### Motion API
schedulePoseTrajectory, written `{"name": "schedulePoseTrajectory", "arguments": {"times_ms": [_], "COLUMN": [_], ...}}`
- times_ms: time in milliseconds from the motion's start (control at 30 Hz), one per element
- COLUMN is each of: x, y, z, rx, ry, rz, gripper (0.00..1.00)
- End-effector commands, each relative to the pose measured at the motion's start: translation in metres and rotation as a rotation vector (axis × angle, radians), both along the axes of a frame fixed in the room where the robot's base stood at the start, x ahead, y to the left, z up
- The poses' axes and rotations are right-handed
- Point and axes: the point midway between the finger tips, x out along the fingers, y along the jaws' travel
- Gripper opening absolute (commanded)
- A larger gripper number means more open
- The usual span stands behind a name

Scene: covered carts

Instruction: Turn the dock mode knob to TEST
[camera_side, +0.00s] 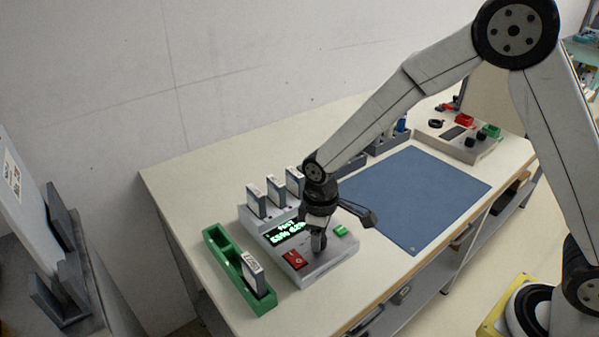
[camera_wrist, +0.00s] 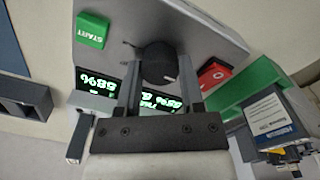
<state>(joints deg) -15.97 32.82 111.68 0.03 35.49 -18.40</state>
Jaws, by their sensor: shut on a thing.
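The grey dock (camera_side: 325,266) stands on the bench in the side view, with a lit green display (camera_side: 290,232). Its top line is too blurred to read surely. The black round mode knob (camera_wrist: 157,60) is on the dock's face in the wrist view, with a pale mark near its lower edge. My gripper (camera_side: 318,246) points down at the dock and is shut on the knob. In the wrist view my gripper (camera_wrist: 160,88) has one finger on each side of it. The knob's position labels are not legible, and the gripper hides the knob in the side view.
A green START button (camera_wrist: 92,31) and a red rocker switch (camera_side: 294,260) flank the knob. Several upright battery-like modules (camera_side: 256,202) stand behind the display. A green tray (camera_side: 222,262) holds one module. A blue mat (camera_side: 420,195) lies clear; a control box (camera_side: 455,140) stands beyond.

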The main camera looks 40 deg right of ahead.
Motion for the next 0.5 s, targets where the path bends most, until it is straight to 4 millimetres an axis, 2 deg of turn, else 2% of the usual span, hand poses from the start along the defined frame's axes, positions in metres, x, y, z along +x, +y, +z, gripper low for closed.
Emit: {"name": "schedulePoseTrajectory", "arguments": {"times_ms": [367, 400, 467, 500], "x": [-0.0005, -0.0004, -0.0004, -0.0003], "y": [-0.0003, -0.0003, -0.0004, -0.0003], "z": [0.0001, 0.0001, 0.0001, 0.0001], "rx": [-0.001, -0.001, -0.001, -0.001], "ry": [0.002, 0.002, 0.002, 0.001], "rz": [0.009, 0.009, 0.008, 0.008], "gripper": [0.0, 0.62, 0.81, 0.84]}}
